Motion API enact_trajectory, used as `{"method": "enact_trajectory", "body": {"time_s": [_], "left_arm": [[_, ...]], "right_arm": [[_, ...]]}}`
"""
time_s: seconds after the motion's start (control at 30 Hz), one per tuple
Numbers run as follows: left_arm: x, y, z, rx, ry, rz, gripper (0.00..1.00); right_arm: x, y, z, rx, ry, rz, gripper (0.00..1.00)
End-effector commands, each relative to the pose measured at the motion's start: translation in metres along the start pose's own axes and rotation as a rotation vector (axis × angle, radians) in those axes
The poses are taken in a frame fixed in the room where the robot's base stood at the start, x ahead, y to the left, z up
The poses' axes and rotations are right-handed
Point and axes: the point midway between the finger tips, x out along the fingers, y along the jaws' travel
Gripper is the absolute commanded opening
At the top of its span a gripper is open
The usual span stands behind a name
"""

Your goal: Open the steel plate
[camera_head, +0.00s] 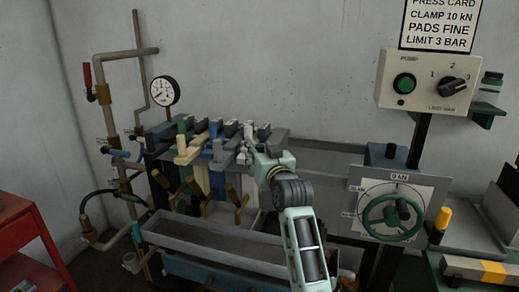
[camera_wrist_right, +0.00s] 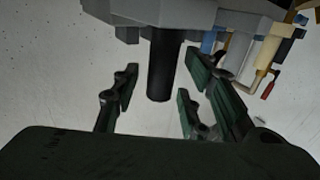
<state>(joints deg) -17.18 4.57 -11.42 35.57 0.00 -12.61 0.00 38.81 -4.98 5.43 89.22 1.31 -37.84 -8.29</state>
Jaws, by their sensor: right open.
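The press holds a row of plates in green, cream, blue and grey. A grey plate-like part (camera_head: 270,134), which may be the steel plate, is at the right end of the row, partly behind my right gripper (camera_head: 264,158). In the right wrist view, a grey block (camera_wrist_right: 185,14) fills the top and a dark round handle (camera_wrist_right: 164,62) sticks out from it. My right gripper (camera_wrist_right: 162,80) is open, with its green-padded fingers on either side of the handle. I see gaps between pads and handle. My left gripper is not in view.
A long grey trough (camera_head: 215,243) lies in front of the press. A green handwheel (camera_head: 391,217) on a dial panel stands at the right. A switch box (camera_head: 428,82) is above it. Pipes and a gauge (camera_head: 163,91) are at the left, beside a red cart (camera_head: 30,235).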

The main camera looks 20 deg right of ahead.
Motion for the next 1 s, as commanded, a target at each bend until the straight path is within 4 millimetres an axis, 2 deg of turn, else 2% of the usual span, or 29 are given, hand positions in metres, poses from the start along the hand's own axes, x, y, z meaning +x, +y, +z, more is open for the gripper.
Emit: {"method": "enact_trajectory", "body": {"time_s": [0.27,0.7,1.0], "left_arm": [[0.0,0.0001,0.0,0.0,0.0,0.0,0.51],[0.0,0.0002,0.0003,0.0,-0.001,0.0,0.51],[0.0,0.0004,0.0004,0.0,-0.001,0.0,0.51]], "right_arm": [[0.0013,0.0002,0.0002,0.0,0.0,0.0,0.4],[0.0011,0.0002,0.0003,-0.001,0.0,0.0,0.02],[0.0011,0.0002,0.0004,-0.002,0.0,0.0,0.0]]}}
